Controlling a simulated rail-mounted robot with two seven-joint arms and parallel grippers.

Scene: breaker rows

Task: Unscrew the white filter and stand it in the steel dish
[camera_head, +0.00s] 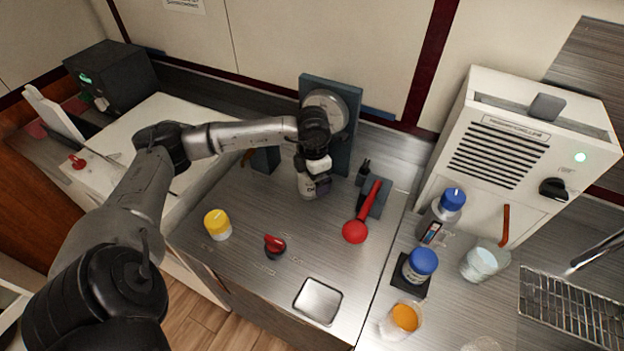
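My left arm comes in from the left and reaches to the grey-blue upright board (348,92) at the back of the steel bench. My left gripper (318,188) points down in front of this board. A pale cylinder (304,184) shows against the gripper; it may be the white filter, but the wrist and fingers cover much of it. I cannot tell whether the fingers are closed on it. The square steel dish (318,300) lies empty near the bench's front edge. My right gripper is not in view.
A yellow-topped jar (217,224) and a red-handled knob (274,246) stand left of the dish. A red ladle-like tool (356,229) leans on a dark block right of the gripper. Blue-capped containers (421,264) stand further right. The bench between gripper and dish is largely clear.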

